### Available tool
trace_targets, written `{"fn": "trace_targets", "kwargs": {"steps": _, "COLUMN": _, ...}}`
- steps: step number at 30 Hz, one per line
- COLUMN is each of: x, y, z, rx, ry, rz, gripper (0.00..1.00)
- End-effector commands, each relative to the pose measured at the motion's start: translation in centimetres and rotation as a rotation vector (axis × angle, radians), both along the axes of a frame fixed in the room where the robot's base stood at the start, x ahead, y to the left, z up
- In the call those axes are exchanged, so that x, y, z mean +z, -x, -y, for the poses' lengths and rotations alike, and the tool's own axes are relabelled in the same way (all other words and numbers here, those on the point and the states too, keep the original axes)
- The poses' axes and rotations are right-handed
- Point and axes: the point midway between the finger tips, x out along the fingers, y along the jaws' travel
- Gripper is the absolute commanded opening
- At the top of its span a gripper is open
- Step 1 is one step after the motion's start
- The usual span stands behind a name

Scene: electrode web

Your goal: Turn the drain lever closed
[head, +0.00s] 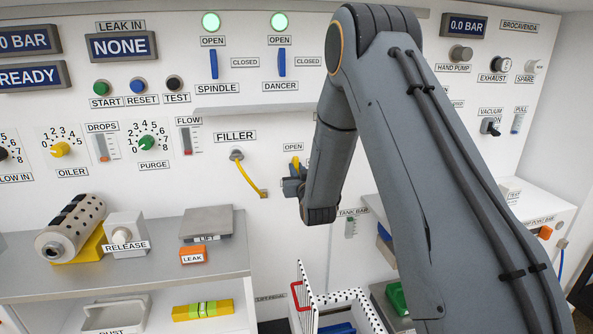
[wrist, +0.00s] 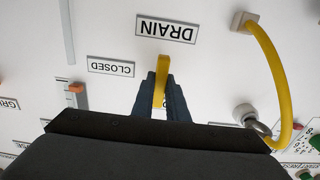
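The yellow drain lever (head: 295,162) stands upright under an OPEN label (head: 293,147) on the white panel in the head view. In the wrist view, which is upside down, the lever (wrist: 161,76) lies between my gripper's two dark fingers, just beside the DRAIN label (wrist: 166,29). The CLOSED label (wrist: 110,66) is to the left there, and the lever does not point at it. My gripper (head: 294,181) is at the lever, and its fingers (wrist: 161,92) appear closed around it. My arm hides the panel right of the lever in the head view.
A yellow hose hangs from the FILLER port (head: 237,155) left of the lever; the hose (wrist: 272,70) also shows in the wrist view. A small orange-tipped slider (wrist: 76,88) is on the panel near CLOSED. A shelf (head: 130,257) with parts stands lower left, and a white dotted bin (head: 309,290) is below.

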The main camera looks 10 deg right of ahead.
Motion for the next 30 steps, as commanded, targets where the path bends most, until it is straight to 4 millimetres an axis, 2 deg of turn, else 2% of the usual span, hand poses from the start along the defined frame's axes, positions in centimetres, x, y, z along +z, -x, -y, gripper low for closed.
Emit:
{"fn": "trace_targets", "kwargs": {"steps": 2, "x": 0.00, "y": 0.01, "z": -0.04, "rx": 0.001, "ry": 0.000, "rz": 0.000, "gripper": 0.00}}
{"fn": "trace_targets", "kwargs": {"steps": 14, "x": -0.04, "y": 0.02, "z": -0.06, "rx": 0.002, "ry": -0.049, "rz": 0.000, "gripper": 0.00}}
{"fn": "trace_targets", "kwargs": {"steps": 20, "x": -0.06, "y": 0.02, "z": -0.04, "rx": 0.002, "ry": -0.168, "rz": 0.000, "gripper": 0.00}}
{"fn": "trace_targets", "kwargs": {"steps": 30, "x": -0.15, "y": 0.01, "z": 0.01, "rx": 0.002, "ry": -0.478, "rz": -0.001, "gripper": 0.00}}
